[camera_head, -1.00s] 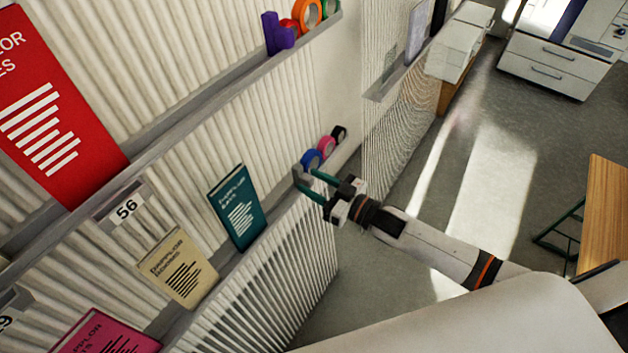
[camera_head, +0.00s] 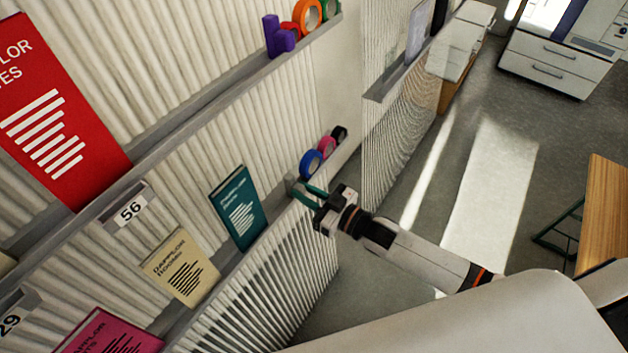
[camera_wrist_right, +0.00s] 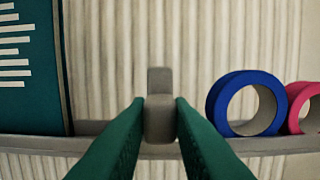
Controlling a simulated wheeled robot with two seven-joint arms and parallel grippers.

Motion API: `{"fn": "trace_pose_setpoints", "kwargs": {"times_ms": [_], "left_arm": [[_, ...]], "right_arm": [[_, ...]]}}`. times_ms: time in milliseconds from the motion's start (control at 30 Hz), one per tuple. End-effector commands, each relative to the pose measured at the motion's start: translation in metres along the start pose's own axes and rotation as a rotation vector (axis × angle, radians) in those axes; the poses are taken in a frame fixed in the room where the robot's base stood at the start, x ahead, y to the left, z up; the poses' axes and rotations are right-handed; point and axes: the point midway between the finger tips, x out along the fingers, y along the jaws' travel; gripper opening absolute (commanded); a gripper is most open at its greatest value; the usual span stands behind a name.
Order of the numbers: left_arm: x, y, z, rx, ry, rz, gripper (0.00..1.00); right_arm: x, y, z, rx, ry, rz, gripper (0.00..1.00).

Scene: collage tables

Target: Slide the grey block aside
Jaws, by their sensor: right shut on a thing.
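The grey block (camera_head: 291,184) stands on the lower shelf ledge (camera_wrist_right: 270,146), between the teal book (camera_head: 238,208) and the blue tape roll (camera_head: 311,163). In the right wrist view the grey block (camera_wrist_right: 159,112) has a tall back part and a lower front part. My right gripper (camera_head: 302,190) has its green fingers shut on the block's front part, one on each side. The fingers also show in the right wrist view (camera_wrist_right: 160,118). Clear gaps separate the block from the book and from the tape. My left gripper is out of view.
A pink tape roll (camera_head: 326,147) and a black one (camera_head: 340,134) stand beyond the blue roll. A cream booklet (camera_head: 180,267) leans left of the teal book. An upper shelf holds a purple L-shaped block (camera_head: 278,38) and more tape rolls.

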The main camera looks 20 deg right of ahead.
Motion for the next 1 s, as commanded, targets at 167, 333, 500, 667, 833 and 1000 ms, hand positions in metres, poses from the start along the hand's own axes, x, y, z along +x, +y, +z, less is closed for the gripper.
{"fn": "trace_pose_setpoints", "kwargs": {"times_ms": [167,333,500,667,833,1000], "left_arm": [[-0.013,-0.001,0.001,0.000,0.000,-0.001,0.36],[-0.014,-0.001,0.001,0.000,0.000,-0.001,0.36],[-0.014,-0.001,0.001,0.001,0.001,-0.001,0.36],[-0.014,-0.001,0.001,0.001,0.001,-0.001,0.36],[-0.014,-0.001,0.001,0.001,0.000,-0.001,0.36],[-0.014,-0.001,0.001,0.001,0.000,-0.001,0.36]], "right_arm": [[-0.001,0.043,0.001,0.007,0.003,0.001,0.00],[-0.001,0.057,0.000,0.003,0.004,0.000,0.00],[-0.001,0.057,-0.001,0.001,0.004,0.000,0.00],[-0.001,0.057,-0.001,0.001,0.004,0.000,0.30],[-0.001,0.056,-0.001,0.001,0.003,0.000,0.42],[-0.001,0.056,0.000,0.001,0.003,0.000,0.42]]}}
